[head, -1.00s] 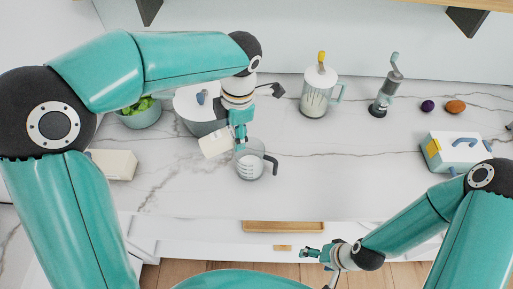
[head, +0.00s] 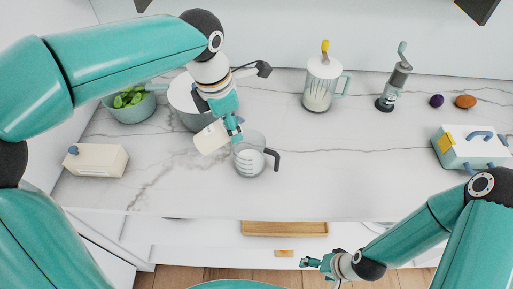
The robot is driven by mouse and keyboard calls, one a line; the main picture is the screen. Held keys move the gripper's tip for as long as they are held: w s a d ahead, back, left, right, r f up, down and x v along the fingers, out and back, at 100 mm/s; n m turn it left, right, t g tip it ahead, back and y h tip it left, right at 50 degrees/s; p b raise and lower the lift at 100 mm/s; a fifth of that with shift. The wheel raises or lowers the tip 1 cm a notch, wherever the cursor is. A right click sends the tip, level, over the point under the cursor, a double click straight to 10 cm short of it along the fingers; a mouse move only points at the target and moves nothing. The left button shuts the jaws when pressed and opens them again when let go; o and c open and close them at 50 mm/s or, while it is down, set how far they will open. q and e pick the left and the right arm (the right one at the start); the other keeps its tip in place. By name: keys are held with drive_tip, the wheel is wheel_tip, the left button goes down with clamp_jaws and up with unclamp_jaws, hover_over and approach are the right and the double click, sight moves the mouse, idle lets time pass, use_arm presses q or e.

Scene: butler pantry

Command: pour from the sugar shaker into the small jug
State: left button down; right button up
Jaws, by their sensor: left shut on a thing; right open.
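The sugar shaker (head: 211,138) is a cream-white container, tilted in the air just left of the small jug. My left gripper (head: 234,127) is shut on it and partly hides its right end. The small jug (head: 248,157) is clear with pale markings and a dark handle on its right; it stands upright on the marble counter. The shaker's right end is near the jug's upper left rim; I cannot tell whether they touch or whether anything flows. My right gripper (head: 312,262) is open and empty, low in front of the counter.
Behind the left gripper stand a grey pot (head: 189,105) and a green bowl of leaves (head: 131,105). A cream box (head: 96,160) is at left. A blender-like jar (head: 320,88), a grinder (head: 393,83) and a pale toolbox-like case (head: 470,150) stand right. The counter right of the jug is clear.

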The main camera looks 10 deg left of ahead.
use_arm(q)
drive_tip(key=shift+s+a+f+t+h+b, duration=0.15)
drive_tip(key=shift+t+h+b, duration=0.25)
drive_tip(key=shift+b, duration=0.75)
drive_tip(key=shift+a+f+t+h+b, duration=0.25)
drive_tip(key=shift+h+b, duration=0.25)
drive_tip(key=shift+b, duration=0.65)
drive_tip(key=shift+d+r+h+b, duration=0.15)
drive_tip(key=shift+h+b, duration=0.15)
drive_tip(key=shift+b, duration=0.2)
drive_tip(key=shift+r+t, duration=0.15)
drive_tip(key=shift+t, duration=0.1)
drive_tip(key=t+h+b, duration=0.1)
drive_tip(key=b, duration=0.2)
drive_tip(key=shift+r+h+b, duration=0.3)
drive_tip(key=shift+h+b, duration=0.3)
drive_tip(key=shift+b, duration=0.05)
drive_tip(key=shift+r+t, duration=0.2)
drive_tip(key=shift+t, duration=0.1)
